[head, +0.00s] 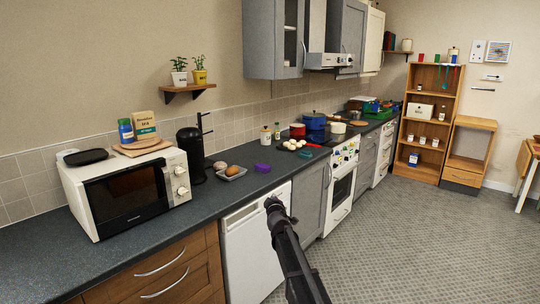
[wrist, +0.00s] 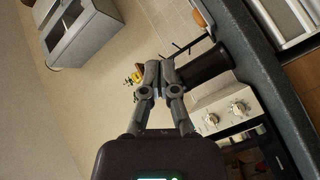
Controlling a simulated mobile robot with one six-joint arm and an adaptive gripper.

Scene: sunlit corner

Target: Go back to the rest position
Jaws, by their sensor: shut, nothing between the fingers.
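My gripper (head: 272,203) is in the lower middle of the head view, in front of the white appliance under the counter. It is shut and empty. In the wrist view my gripper (wrist: 160,65) shows from behind with its fingers together. The wrist picture is turned on its side, with the black coffee maker (wrist: 205,67) and the microwave (wrist: 225,110) beyond the fingers. Nothing is held.
The dark counter (head: 225,199) runs along the wall. The tiled floor (head: 400,240) at right is clear.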

